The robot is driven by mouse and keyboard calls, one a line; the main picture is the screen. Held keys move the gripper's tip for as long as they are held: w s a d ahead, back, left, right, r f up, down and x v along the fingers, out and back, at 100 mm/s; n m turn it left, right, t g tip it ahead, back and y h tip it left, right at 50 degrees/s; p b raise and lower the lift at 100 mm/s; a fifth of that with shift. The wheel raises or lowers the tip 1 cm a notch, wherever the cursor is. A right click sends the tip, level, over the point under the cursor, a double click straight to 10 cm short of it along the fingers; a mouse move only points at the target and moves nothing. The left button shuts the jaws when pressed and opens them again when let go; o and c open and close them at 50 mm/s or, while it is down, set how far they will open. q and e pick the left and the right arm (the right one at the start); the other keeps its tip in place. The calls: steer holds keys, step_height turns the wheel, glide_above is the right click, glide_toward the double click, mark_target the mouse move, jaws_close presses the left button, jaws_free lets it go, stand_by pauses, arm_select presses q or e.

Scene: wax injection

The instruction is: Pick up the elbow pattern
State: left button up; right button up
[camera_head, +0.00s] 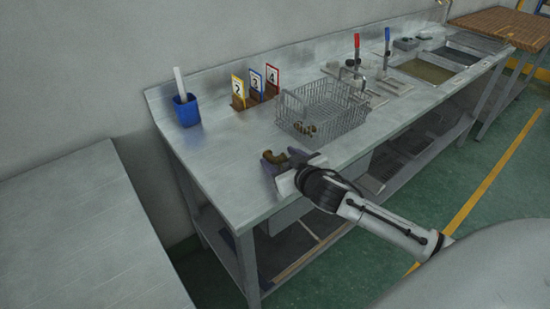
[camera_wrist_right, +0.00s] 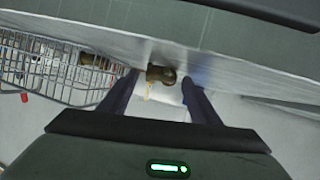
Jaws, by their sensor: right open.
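A small brown elbow pattern (camera_head: 276,158) lies on the metal workbench (camera_head: 225,180) near its front left part. It also shows in the right wrist view (camera_wrist_right: 160,74), close to the open space between the fingertips. My right gripper (camera_head: 282,164) is open, with its two dark fingers low over the bench beside the elbow pattern. In the right wrist view one finger of the gripper (camera_wrist_right: 158,88) is on each side of the elbow. I cannot tell whether either finger touches it. My left gripper is not in view.
A wire basket (camera_head: 345,115) with brown pieces (camera_head: 306,129) inside stands just behind and right of the elbow. A blue cup (camera_head: 187,112), several numbered cards (camera_head: 255,84) and red- and blue-handled tools (camera_head: 357,45) stand farther back. The bench left of the gripper is clear.

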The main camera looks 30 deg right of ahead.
steer(key=shift+w, duration=0.1)
steer(key=shift+c, duration=0.3)
steer(key=c, duration=1)
steer(key=shift+o, duration=0.2)
steer(key=shift+r, duration=0.1)
